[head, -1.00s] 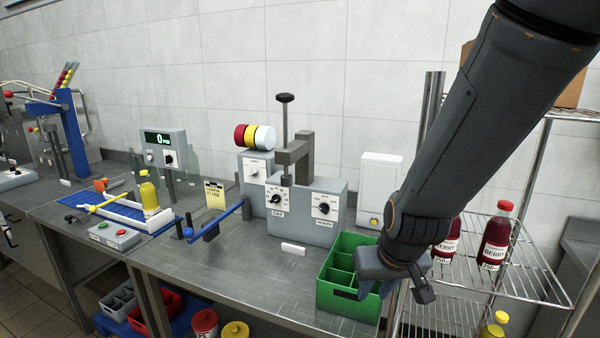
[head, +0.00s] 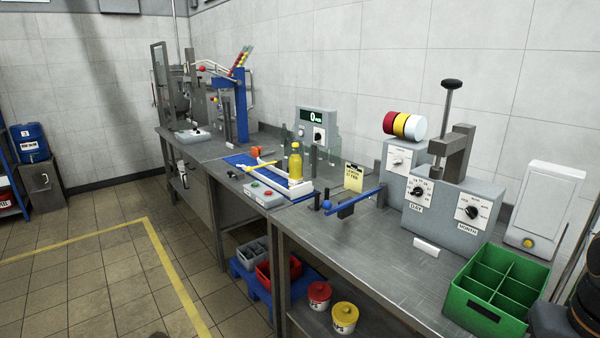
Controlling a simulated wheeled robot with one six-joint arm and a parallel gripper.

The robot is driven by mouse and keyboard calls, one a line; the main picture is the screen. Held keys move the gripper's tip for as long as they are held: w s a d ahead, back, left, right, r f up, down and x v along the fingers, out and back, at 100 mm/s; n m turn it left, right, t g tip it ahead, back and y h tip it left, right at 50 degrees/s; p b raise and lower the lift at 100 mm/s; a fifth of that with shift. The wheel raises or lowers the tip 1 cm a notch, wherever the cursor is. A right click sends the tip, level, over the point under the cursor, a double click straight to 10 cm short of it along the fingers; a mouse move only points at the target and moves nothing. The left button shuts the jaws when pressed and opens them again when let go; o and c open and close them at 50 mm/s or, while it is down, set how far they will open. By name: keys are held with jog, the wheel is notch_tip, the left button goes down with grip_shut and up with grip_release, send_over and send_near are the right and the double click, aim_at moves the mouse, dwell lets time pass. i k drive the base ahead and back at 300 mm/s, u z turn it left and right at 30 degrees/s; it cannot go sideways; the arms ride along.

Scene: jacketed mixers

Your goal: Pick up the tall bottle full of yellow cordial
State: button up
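Part of my gripper (head: 550,321) shows at the bottom right corner, right of the green crate and far from this bottle. Its fingers are cut off by the frame edge, so I cannot see whether it is open or holds anything.
An empty green divided crate (head: 481,322) sits at the bench's right end. The date-stamp machine (head: 447,219) and a blue lever (head: 352,199) stand between it and the bottle. Red (head: 319,294) and yellow tubs are below. The floor at left is clear, with yellow lines.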

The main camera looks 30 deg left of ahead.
aim_at(295, 160)
jog(key=z, duration=0.05)
jog(key=k, duration=0.35)
jog(key=u, duration=0.45)
jog(key=i, duration=0.35)
jog(key=u, duration=1.25)
jog(key=i, duration=0.55)
jog(key=u, duration=0.7)
jog(key=i, duration=1)
jog(key=z, duration=0.45)
jog(key=i, duration=0.75)
jog(key=z, duration=1.1)
jog(key=i, duration=0.4)
jog(key=z, duration=0.4)
